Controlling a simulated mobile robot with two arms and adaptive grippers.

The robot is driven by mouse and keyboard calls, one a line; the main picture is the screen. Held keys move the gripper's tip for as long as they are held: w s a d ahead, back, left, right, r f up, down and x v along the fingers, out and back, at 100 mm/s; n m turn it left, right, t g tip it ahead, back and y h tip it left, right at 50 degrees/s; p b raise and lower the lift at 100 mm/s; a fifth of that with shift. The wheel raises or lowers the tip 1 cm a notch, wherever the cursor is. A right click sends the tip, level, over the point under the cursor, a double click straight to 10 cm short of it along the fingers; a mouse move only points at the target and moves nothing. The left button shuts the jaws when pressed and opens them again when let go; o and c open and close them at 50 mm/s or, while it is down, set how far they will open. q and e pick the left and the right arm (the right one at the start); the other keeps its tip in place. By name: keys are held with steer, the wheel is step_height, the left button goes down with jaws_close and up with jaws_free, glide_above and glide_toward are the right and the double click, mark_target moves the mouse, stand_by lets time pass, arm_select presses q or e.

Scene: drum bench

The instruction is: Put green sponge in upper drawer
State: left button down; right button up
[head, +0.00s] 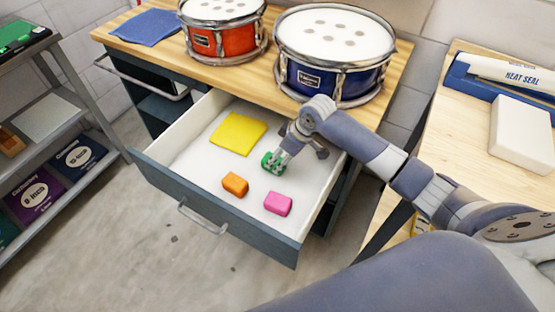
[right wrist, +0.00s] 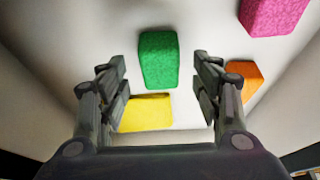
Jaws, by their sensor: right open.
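The upper drawer (head: 190,161) is pulled open, with a white inside. The green sponge (head: 267,163) lies in it, partly hidden behind my right gripper (head: 284,158) in the head view. In the right wrist view the green sponge (right wrist: 158,60) lies beyond and between the open fingers of my right gripper (right wrist: 160,75), and I see no finger touching it. My left gripper is not in view.
A yellow cloth (head: 238,133), an orange sponge (head: 235,184) and a pink sponge (head: 278,204) also lie in the drawer. A red drum (head: 222,40) and a blue drum (head: 335,80) stand on the wooden bench top (head: 170,58) above. A shelf (head: 75,120) stands at left.

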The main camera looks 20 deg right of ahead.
steer(key=v, duration=0.8)
